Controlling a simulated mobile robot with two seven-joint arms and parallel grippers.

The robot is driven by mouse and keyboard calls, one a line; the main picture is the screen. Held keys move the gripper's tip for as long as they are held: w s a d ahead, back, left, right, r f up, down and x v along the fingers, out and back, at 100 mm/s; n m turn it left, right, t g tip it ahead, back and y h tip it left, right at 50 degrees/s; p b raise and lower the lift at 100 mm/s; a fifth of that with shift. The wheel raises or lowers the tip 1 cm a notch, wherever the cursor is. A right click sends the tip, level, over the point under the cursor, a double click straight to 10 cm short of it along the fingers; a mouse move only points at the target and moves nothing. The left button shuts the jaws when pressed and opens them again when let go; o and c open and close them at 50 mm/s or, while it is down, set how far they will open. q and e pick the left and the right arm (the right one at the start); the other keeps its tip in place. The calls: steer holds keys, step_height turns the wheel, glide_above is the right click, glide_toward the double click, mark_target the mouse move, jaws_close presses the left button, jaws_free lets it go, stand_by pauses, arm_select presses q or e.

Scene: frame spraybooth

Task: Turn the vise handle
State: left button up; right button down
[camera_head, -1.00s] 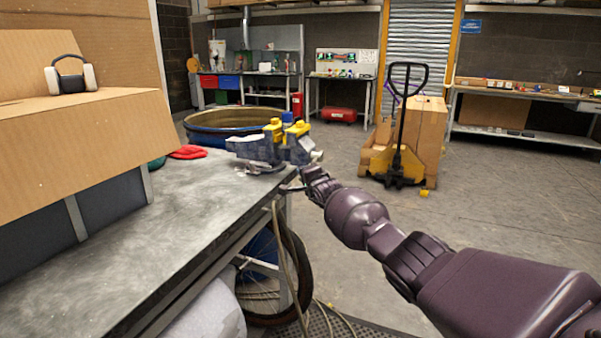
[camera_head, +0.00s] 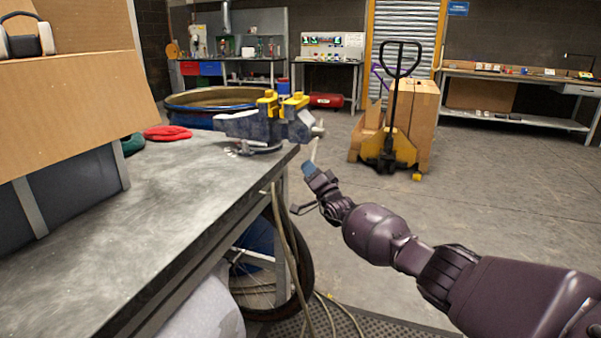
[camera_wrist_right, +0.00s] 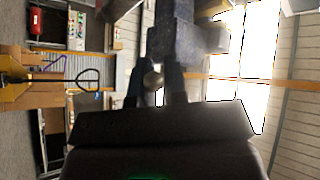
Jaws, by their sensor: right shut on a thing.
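The bench vise (camera_head: 262,130) is blue-grey with yellow jaw pads (camera_head: 280,103). It stands at the far right corner of the workbench (camera_head: 180,200). Its thin handle (camera_head: 316,150) hangs down, slightly tilted, from the screw at the vise's right end. My right gripper (camera_head: 309,169) is at the lower end of the handle, just off the bench edge. In the right wrist view, the handle's round end knob (camera_wrist_right: 152,80) sits between the two dark fingers of the gripper (camera_wrist_right: 154,90), which are shut on it. The vise body (camera_wrist_right: 180,40) is beyond. My left gripper is not in view.
A red cloth (camera_head: 167,133) lies on the bench. A wheel (camera_head: 285,275) and hanging hoses are below the bench edge. A yellow pallet jack (camera_head: 390,150) stands behind on open floor.

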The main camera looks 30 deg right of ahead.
arm_select(q)
steer(key=b, duration=0.1)
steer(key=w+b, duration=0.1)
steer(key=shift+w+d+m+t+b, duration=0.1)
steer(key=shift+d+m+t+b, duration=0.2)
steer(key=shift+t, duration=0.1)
arm_select(e)
steer(key=shift+w+d+f+n+t+y, duration=0.2)
steer(key=shift+d+f+n+y, duration=0.15)
steer(key=shift+f+n, duration=0.2)
steer(key=shift+w+d+f+n+t+y, duration=0.1)
steer(key=shift+d+f+n+t+y, duration=0.15)
steer(key=shift+d+f+n, duration=0.25)
steer(key=shift+r, duration=0.15)
steer(key=c, duration=1.5)
jaws_free()
steer(key=o, duration=0.3)
steer(key=shift+s+d+r, duration=0.15)
steer(key=shift+s+d, duration=0.05)
arm_select(q)
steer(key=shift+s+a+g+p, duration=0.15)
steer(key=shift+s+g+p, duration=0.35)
steer(key=shift+p, duration=0.95)
arm_select(e)
steer(key=shift+o, duration=0.2)
steer(key=v, duration=1)
steer(key=shift+s+a, duration=0.2)
